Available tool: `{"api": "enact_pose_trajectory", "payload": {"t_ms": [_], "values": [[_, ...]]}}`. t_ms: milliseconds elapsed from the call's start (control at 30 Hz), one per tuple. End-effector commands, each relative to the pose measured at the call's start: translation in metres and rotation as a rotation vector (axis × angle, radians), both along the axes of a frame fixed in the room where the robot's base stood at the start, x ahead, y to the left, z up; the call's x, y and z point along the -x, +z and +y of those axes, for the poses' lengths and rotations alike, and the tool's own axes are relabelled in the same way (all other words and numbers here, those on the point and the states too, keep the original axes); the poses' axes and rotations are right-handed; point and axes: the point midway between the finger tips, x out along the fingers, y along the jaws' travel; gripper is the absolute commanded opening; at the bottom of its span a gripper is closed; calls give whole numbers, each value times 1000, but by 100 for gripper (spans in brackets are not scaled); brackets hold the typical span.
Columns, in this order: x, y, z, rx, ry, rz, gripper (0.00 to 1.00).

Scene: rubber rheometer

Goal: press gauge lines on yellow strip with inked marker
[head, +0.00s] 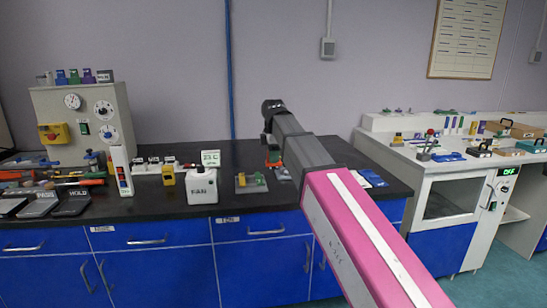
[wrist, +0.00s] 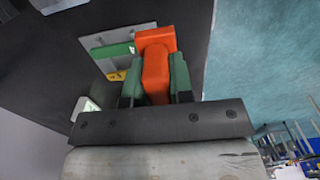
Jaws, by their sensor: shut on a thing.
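My gripper (wrist: 155,82) has dark green fingers and is shut on an orange-red marker (wrist: 156,68) with a wider block at its far end. In the head view my gripper (head: 273,157) hangs over the black bench, just right of a grey plate (head: 241,188) carrying green and yellow parts. In the wrist view the plate (wrist: 97,42) lies beyond the marker, with a green bar (wrist: 112,50) and a small yellow piece (wrist: 117,76), probably the strip, partly visible. The marker's inked face is hidden; I cannot tell whether it touches anything.
A grey instrument (head: 85,120), dark pads (head: 73,202) and tools fill the bench's left. Blue flat items (head: 372,178) lie right of my arm. The bench's front edge is close to the plate.

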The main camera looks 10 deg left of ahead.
Motion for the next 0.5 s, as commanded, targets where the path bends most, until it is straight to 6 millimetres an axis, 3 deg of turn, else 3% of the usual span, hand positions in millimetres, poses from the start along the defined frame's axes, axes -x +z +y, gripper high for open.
{"api": "enact_pose_trajectory", "payload": {"t_ms": [500], "values": [[-1,38,0,0,0,-1,6]]}}
